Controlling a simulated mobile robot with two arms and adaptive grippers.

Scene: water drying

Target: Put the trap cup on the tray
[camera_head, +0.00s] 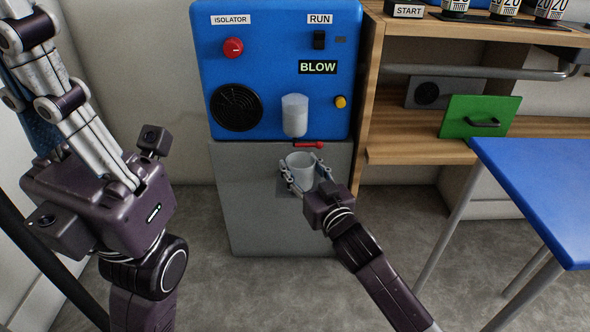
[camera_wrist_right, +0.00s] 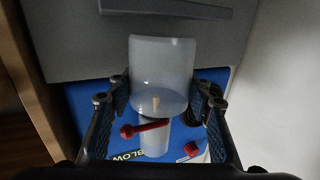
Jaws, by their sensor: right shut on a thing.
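The trap cup (camera_head: 300,172) is a whitish, open-topped cup. My right gripper (camera_head: 303,178) is shut on it, with a finger on each side, in front of the machine's grey cabinet. The cup is upright below a white bowl (camera_head: 294,115) and a red lever (camera_head: 309,145), apart from the bowl. In the right wrist view the cup (camera_wrist_right: 160,75) sits between the finger pads, with the red lever (camera_wrist_right: 146,128) near it. My left gripper (camera_head: 40,50) is raised at the left, its fingers pointing up; their gap is unclear. I cannot identify a tray.
The blue machine panel (camera_head: 270,25) with knobs and a black grille stands on the grey cabinet (camera_head: 235,225). A wooden shelf (camera_head: 400,150) with a green panel (camera_head: 480,117) is to its right. A blue-topped table (camera_head: 540,190) with a bare top stands at the right.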

